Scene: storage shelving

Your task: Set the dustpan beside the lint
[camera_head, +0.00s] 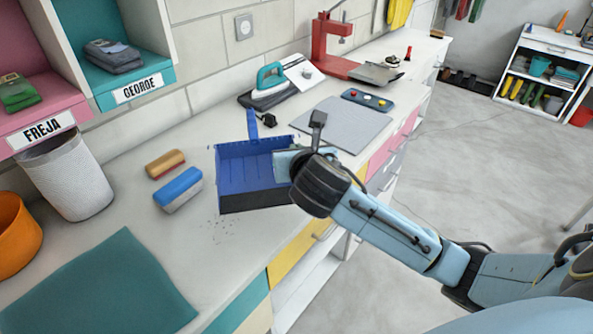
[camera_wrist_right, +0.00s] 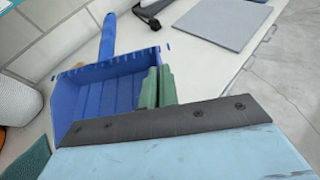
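The blue dustpan (camera_head: 245,165) is on or just above the white worktop, its handle pointing to the back and its wide front facing me. It also shows in the right wrist view (camera_wrist_right: 98,98). My right gripper (camera_head: 290,160) is at the dustpan's right side. In the wrist view its green fingers (camera_wrist_right: 158,88) are close together, one on each side of the dustpan's right wall, and look shut on it. The lint (camera_head: 219,228) is a scatter of small dark specks just left of the dustpan's front. My left gripper is not in view.
Two brushes or erasers, one orange (camera_head: 165,164) and one blue (camera_head: 179,189), lie left of the dustpan. A teal mat (camera_head: 108,285), white basket (camera_head: 65,178) and orange bowl (camera_head: 14,236) are farther left. A grey board (camera_head: 345,124) and iron (camera_head: 270,83) are behind.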

